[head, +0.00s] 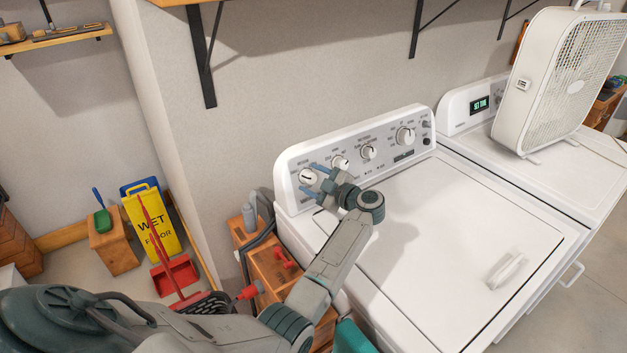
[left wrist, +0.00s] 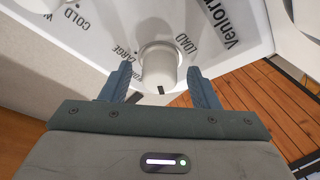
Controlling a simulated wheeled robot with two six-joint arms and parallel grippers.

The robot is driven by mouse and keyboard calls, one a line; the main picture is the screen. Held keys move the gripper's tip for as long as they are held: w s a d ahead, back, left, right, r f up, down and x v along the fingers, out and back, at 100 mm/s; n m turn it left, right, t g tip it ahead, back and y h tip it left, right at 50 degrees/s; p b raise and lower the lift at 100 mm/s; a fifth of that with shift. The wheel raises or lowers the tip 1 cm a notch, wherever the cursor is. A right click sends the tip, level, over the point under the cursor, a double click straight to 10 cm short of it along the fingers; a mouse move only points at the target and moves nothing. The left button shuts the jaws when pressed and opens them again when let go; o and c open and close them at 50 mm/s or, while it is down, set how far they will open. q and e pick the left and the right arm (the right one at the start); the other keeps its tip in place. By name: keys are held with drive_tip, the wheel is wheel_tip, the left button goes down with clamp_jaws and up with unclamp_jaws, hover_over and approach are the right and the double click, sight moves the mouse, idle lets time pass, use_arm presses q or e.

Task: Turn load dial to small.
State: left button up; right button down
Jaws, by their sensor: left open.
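The load dial (head: 307,176) is a round white knob at the left end of the white washer's sloped control panel. It also shows in the left wrist view (left wrist: 158,66), with the words LOAD and LARGE printed near it and a dark mark on its edge toward my gripper. My left gripper (head: 309,178) is open, with its blue-grey fingers on either side of the dial. The left wrist view shows the fingers (left wrist: 159,76) with small gaps beside the knob. Which setting the mark points to is hidden. My right gripper is not in view.
Several other knobs, including a white one (head: 404,136), line the panel. The washer lid (head: 440,220) is clear. A second machine with a box fan (head: 562,85) stands at the right. Wooden crates (head: 275,272) stand left of the washer; a shelf bracket (head: 203,60) hangs above.

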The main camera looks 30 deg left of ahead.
use_arm(q)
drive_tip(key=s+d+b, duration=0.1)
drive_tip(key=d+b, duration=0.3)
drive_tip(key=d, duration=0.6)
drive_tip(key=shift+s+d+r, duration=0.35)
drive_tip(key=shift+s+r, duration=0.05)
drive_tip(key=shift+r, duration=0.05)
